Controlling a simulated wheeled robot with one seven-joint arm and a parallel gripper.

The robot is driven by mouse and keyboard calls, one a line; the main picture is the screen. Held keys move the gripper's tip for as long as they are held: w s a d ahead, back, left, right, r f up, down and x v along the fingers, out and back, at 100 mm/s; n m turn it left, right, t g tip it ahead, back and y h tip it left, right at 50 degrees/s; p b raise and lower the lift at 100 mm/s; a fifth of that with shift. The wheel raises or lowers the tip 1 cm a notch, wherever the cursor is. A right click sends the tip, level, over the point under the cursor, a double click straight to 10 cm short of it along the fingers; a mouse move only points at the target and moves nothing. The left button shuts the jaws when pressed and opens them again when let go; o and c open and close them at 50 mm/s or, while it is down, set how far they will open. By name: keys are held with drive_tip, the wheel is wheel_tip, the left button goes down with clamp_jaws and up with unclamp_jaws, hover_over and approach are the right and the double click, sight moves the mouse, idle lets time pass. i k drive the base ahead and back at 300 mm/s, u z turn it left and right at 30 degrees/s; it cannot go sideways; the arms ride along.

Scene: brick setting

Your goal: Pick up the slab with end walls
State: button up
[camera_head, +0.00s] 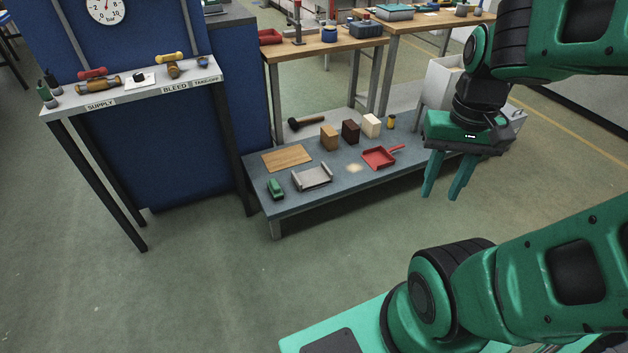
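The slab with end walls (312,179) is a pale grey piece with a raised wall at each end. It lies on the front part of the low blue-grey bench (300,205). My gripper (444,192) hangs to the right of the bench's middle, fingers pointing down. Its two green fingers are apart with nothing between them. It is well to the right of the slab and not touching it.
A green object (275,188) lies left of the slab, with a wooden board (287,157) behind. A red dustpan (380,157), several blocks (350,131) and a mallet (305,123) share the bench. A tall narrow table (140,92) stands at left. Floor in front is clear.

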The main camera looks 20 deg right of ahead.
sight(308, 179)
drive_tip(key=z, duration=0.05)
drive_tip(key=i, duration=1)
drive_tip(key=u, duration=0.05)
